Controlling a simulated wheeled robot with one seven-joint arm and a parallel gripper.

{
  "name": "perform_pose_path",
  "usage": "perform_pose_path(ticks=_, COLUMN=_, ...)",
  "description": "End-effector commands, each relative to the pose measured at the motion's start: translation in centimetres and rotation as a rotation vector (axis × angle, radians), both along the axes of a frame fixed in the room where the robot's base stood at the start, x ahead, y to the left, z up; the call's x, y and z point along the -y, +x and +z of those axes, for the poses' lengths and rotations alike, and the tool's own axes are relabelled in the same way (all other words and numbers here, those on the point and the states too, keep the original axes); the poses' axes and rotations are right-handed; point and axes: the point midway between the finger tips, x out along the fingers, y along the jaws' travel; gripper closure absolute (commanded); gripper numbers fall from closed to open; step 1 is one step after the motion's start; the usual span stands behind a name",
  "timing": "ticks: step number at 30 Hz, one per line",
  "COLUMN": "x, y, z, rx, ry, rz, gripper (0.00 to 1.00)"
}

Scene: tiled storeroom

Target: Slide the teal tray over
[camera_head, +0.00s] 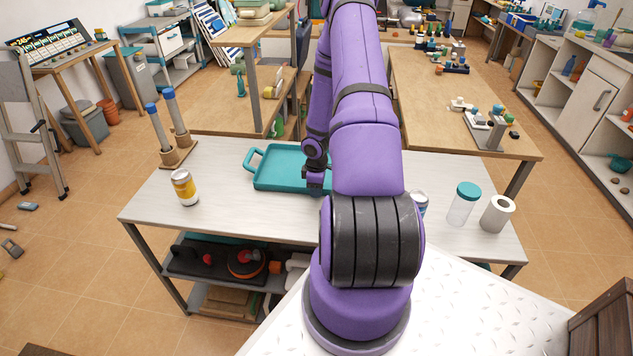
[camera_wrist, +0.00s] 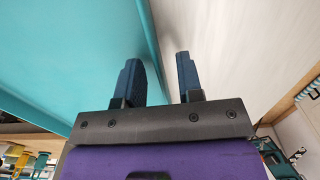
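The teal tray (camera_head: 282,170) lies flat on the pale table, with a looped handle at its left end. Its right part is hidden behind my arm. In the wrist view the tray (camera_wrist: 65,50) fills the left side. My gripper (camera_head: 316,184) points down at the tray's right part in the head view, partly hidden by my arm. In the wrist view my gripper (camera_wrist: 158,60) has its two dark blue fingers apart. The left finger is against the teal side and the right finger is over the pale tabletop. I cannot tell whether either touches the tray.
On the pale table (camera_head: 235,222) stand a yellow-labelled can (camera_head: 185,188) and a two-post wooden stand (camera_head: 177,150) at left. A can (camera_head: 420,203), teal-lidded jar (camera_head: 463,205) and paper roll (camera_head: 496,214) stand at right. The tabletop in front of the tray is clear.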

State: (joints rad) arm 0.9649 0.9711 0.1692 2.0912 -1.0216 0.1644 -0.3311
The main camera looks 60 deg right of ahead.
Motion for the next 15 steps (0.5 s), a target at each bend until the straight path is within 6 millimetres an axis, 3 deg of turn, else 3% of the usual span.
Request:
perform_pose_path(ticks=10, x=0.02, y=0.02, z=-0.30, rx=0.001, ry=0.000, rz=0.001, gripper=0.66)
perform_pose_path(ticks=11, x=0.02, y=0.02, z=-0.30, rx=0.001, ry=0.000, rz=0.001, gripper=0.68)
perform_pose_path(ticks=15, x=0.01, y=0.02, z=-0.29, rx=0.001, ry=0.000, rz=0.000, gripper=1.00)
